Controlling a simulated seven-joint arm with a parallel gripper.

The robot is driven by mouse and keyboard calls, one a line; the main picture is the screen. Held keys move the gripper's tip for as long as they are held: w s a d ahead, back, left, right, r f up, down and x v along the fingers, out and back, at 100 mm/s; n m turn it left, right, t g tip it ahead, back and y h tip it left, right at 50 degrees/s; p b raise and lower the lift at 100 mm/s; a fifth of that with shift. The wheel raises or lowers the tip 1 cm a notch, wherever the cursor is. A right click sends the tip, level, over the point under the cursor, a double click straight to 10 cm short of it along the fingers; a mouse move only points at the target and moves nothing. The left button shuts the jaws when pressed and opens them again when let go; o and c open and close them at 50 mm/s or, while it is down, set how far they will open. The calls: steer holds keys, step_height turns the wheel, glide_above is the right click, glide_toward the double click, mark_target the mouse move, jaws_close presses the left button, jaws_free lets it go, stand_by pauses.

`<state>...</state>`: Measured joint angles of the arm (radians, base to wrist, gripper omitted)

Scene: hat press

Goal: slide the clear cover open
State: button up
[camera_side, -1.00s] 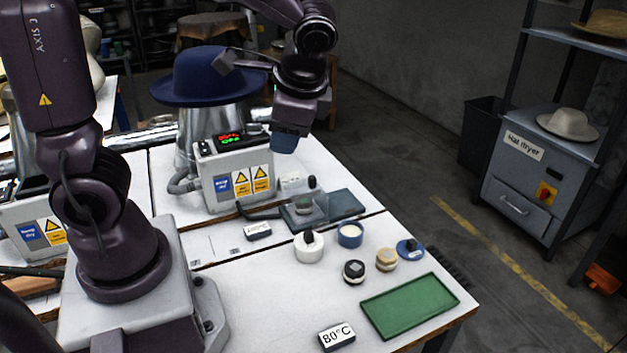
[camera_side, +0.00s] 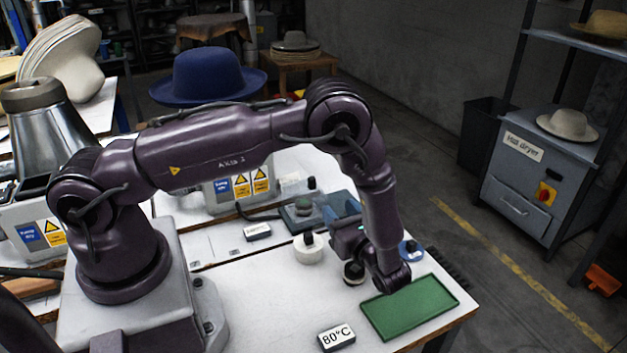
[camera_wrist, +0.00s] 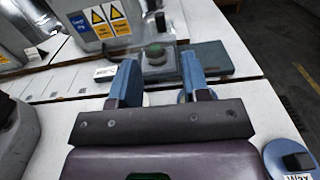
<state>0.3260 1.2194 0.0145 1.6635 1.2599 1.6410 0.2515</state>
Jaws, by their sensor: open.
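The clear cover (camera_side: 291,216) is a see-through box at the left end of a flat dark blue-grey base. In the wrist view the clear cover (camera_wrist: 146,66) stands around a round button with a green top (camera_wrist: 155,51). The right part of the base (camera_wrist: 212,58) is bare. My gripper (camera_side: 345,207) is near the right side of the base, pointing towards it. In the wrist view my gripper (camera_wrist: 160,82) has its two blue fingers apart with nothing between them. The cover lies beyond the gap between the fingertips; contact cannot be made out.
A black knob (camera_wrist: 160,21) stands just behind the cover. A control box with warning labels (camera_side: 238,186) is behind left. A white pot with a black knob (camera_side: 308,248), a blue round tin (camera_side: 411,250) and a green tray (camera_side: 410,306) are in front. A label block (camera_side: 257,231) lies left.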

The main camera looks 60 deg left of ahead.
mark_target(314, 180)
steer(key=a, duration=1.2)
steer(key=shift+a, duration=0.35)
jaws_close()
